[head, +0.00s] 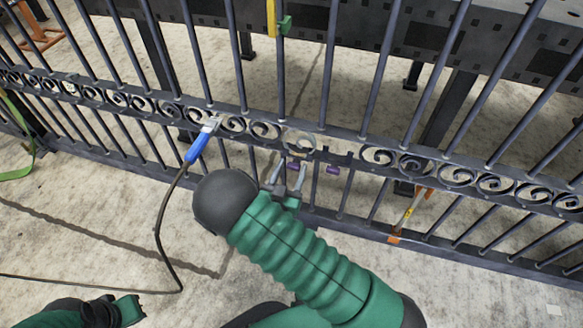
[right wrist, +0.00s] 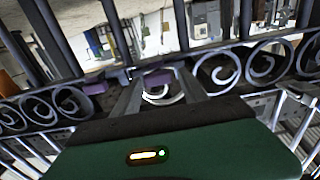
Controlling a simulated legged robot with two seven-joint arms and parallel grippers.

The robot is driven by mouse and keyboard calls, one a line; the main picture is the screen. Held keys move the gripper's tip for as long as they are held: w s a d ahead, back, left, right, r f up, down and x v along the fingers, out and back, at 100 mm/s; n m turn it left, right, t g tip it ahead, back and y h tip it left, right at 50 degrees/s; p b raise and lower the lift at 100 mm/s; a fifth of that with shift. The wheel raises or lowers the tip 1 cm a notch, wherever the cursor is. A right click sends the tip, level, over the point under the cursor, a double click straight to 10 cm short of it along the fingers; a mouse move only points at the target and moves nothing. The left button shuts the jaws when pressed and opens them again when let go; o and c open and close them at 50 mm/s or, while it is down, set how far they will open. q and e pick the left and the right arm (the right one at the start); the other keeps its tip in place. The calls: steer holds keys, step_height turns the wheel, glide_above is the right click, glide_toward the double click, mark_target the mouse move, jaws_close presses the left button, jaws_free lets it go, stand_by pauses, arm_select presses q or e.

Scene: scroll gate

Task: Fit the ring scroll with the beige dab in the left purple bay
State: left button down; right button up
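The ring scroll (head: 300,139) sits at the gate's scroll band, at the left end of the gap, above the left purple bay (head: 293,165). The right purple bay (head: 333,170) shows beside it, empty. My right gripper (head: 292,161) reaches up to the ring from below. In the right wrist view its two fingers stand on either side of the ring (right wrist: 160,92) and appear to touch it. I cannot make out a beige dab, or whether the ring is fully seated. My left gripper (head: 110,312) is partly in view at the lower left, its fingers unclear.
Fixed scrolls (head: 378,155) line the band on both sides between dark upright bars. A blue-handled tool with a cable (head: 197,148) rests against the gate at left. An orange-and-yellow tool (head: 410,212) leans at right. Dark beams stand behind; the concrete floor in front is mostly clear.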

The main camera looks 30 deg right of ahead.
steer(key=shift+d+f, duration=0.1)
steer(key=shift+d, duration=0.1)
steer(key=c, duration=0.5)
jaws_close()
stand_by(0.5)
